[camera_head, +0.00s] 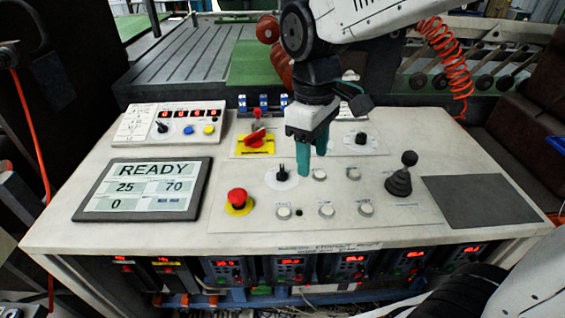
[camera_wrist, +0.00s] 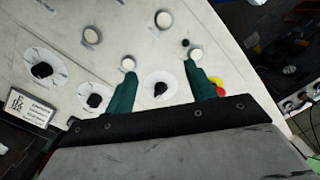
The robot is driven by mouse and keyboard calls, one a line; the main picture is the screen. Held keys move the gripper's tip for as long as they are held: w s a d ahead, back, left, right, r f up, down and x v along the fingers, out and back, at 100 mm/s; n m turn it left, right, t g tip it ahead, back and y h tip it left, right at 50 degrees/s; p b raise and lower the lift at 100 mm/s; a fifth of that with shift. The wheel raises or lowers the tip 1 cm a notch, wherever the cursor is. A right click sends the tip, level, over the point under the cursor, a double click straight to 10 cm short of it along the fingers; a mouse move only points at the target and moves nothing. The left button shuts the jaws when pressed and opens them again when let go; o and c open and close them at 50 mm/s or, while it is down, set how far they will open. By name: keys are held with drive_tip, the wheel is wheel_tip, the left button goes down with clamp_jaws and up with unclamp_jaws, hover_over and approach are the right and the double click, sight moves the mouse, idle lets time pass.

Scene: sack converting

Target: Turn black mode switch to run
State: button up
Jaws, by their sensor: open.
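A black knob (camera_head: 281,173) on a round white plate sits on the console, left of my gripper (camera_head: 312,163) and near the red emergency stop (camera_head: 238,199). In the wrist view this knob (camera_wrist: 160,89) shows between the two green fingers of my gripper (camera_wrist: 162,72). The fingers are apart and empty, pointing down over the panel; I cannot tell their exact height. Another black knob (camera_head: 361,138) is behind and to the right, and shows at the left of the wrist view (camera_wrist: 41,70). A further black knob (camera_wrist: 94,100) sits beside the left finger. The switch labels are too small to read.
White buttons (camera_head: 326,210) lie in front, with a black joystick (camera_head: 400,178) to the right. A red rotary switch on a yellow plate (camera_head: 242,147) stands behind left. A display (camera_head: 143,189) reads READY. A dark pad (camera_head: 481,202) lies at right.

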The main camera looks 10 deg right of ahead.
sight(282, 168)
drive_tip(key=w+a+n, duration=0.1)
drive_tip(key=w, duration=0.1)
drive_tip(key=w+a+n, duration=0.1)
drive_tip(key=w+n, duration=0.1)
drive_tip(key=w+a+n, duration=0.2)
drive_tip(key=shift+w+a+t, duration=0.1)
drive_tip(key=shift+t, duration=0.3)
drive_tip(key=shift+w+r+n, duration=0.15)
drive_tip(key=shift+n, duration=0.45)
drive_tip(key=shift+a+n, duration=0.1)
drive_tip(key=shift+n, duration=0.2)
wheel_tip(282, 168, down, 8)
drive_tip(key=shift+r, duration=0.1)
drive_tip(key=c, duration=1)
